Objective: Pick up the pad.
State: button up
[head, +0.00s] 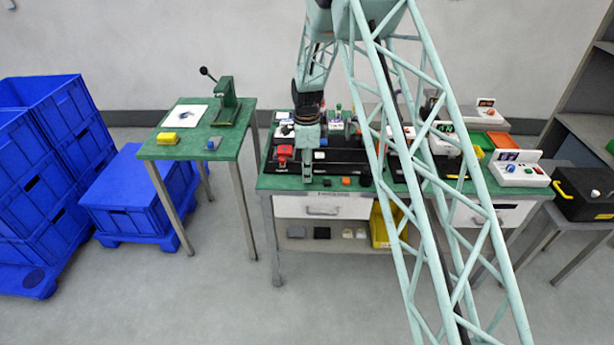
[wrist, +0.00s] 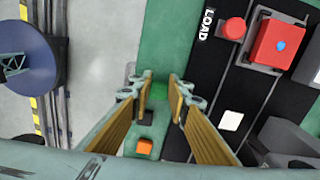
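My gripper (wrist: 161,84) points down over the green bench top, its two tan-lined fingers apart. It also shows in the head view (head: 308,178), low over the front left of the bench.
An orange block (wrist: 144,147) lies near the fingers. A black fixture with a red unit (wrist: 277,45), a red button (wrist: 233,28) and a white square (wrist: 231,120) stands beside them. A small table (head: 163,152) and blue crates (head: 125,208) stand left, with open floor in front.

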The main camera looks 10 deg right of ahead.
notch_tip(320, 180, up, 2)
jog(key=shift+r, duration=0.1)
jog(key=shift+s+r, duration=0.1)
jog(key=shift+s, duration=0.05)
jog(key=s+r, duration=0.1)
jog(key=s, duration=1.4)
jog(key=shift+s+a+r+p, duration=0.2)
jog(key=shift+s+a+p, duration=0.15)
jog(key=shift+a+p, duration=0.1)
jog(key=shift+w, duration=0.1)
